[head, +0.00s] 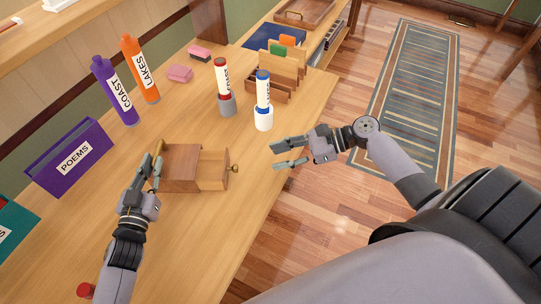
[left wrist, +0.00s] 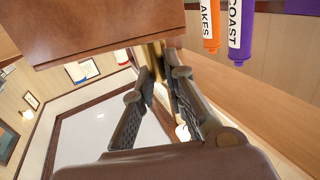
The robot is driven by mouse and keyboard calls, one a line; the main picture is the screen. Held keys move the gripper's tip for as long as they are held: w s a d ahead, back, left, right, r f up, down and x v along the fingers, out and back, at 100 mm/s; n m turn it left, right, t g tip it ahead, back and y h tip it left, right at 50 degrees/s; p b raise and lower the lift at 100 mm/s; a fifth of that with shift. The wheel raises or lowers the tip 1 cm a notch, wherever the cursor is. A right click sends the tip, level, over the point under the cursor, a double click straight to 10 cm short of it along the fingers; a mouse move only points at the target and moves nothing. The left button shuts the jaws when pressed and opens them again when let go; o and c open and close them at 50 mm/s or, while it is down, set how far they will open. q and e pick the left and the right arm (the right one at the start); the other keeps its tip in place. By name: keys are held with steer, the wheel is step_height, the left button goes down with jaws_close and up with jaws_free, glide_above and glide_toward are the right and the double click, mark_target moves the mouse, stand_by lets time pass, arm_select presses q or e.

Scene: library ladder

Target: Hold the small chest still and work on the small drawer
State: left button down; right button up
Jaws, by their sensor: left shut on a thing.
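The small chest (head: 180,165) is a brown wooden box on the long table. Its small drawer (head: 212,170) stands pulled out to the right, with a brass knob (head: 235,168) on its front. My left gripper (head: 153,168) is at the chest's left end and shut on it. In the left wrist view the chest (left wrist: 105,28) fills the top, and a brass part (left wrist: 152,56) of it runs down between the fingers. My right gripper (head: 278,155) is open and empty, to the right of the knob and apart from it.
A purple POEMS box (head: 70,158), purple COAST bottle (head: 114,90) and orange LAKES bottle (head: 140,70) stand on the left. Red-capped (head: 224,88) and blue-capped (head: 263,100) tubes stand behind the chest. A wooden sorter (head: 270,88) is further back.

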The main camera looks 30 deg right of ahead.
stand_by(0.3)
arm_select(q)
steer(key=c, duration=1.5)
jaws_free()
steer(key=shift+c, duration=0.2)
